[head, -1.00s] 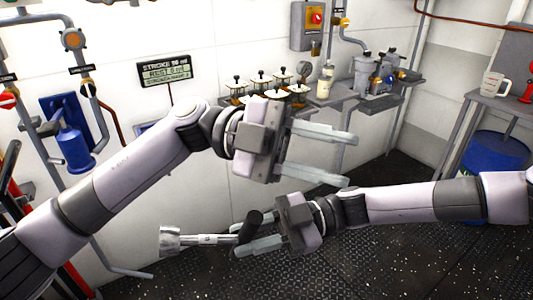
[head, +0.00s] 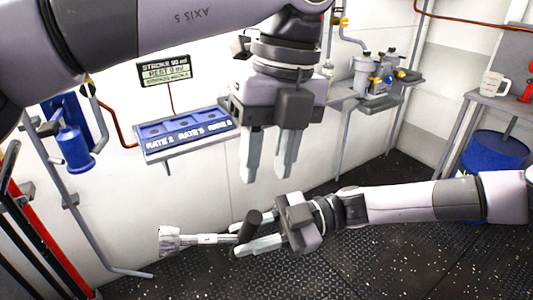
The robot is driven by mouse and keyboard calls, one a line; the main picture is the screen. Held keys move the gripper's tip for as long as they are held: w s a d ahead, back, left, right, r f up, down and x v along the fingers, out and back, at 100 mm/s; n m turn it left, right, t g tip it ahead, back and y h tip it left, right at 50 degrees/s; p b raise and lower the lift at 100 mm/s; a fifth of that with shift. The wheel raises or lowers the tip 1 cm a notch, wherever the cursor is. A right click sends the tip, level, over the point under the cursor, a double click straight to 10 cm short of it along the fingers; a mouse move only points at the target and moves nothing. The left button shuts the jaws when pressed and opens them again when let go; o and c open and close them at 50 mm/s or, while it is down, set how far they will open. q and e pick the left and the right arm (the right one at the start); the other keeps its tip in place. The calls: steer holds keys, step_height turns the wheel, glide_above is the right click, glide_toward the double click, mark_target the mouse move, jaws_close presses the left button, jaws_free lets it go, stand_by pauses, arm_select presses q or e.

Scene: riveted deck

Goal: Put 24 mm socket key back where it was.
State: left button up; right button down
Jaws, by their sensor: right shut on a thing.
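The socket key has a bright metal socket end (head: 169,240), a thin shaft and a black cross handle (head: 249,227). It is held nearly level above the dark deck, socket pointing left. My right gripper (head: 245,242) is shut on it near the black handle; the fingers partly hide the shaft's right end. My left gripper (head: 268,178) points down, above the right gripper and in front of the white wall. Its two fingers are apart with nothing between them. No size marking on the key can be read.
A blue labelled tray (head: 186,130) is on the wall, below a display (head: 165,71). A blue cylinder (head: 73,150) and pipes are at left, a red-and-black rack (head: 35,235) at lower left. A shelf with bottles (head: 375,85) and a blue drum (head: 495,152) are at right. The deck is clear.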

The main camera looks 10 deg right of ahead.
mark_target(251, 238)
arm_select(q)
steer(key=f, duration=0.4)
steer(key=a+f, duration=0.1)
steer(key=f, duration=0.2)
steer(key=a+f, duration=0.1)
steer(key=f, duration=0.3)
steer(key=shift+s+f, duration=0.2)
steer(key=shift+f, duration=0.15)
jaws_close()
arm_select(e)
steer(key=shift+r, duration=0.1)
arm_select(q)
steer(key=shift+r, duration=0.1)
arm_select(e)
steer(key=c, duration=0.8)
jaws_free()
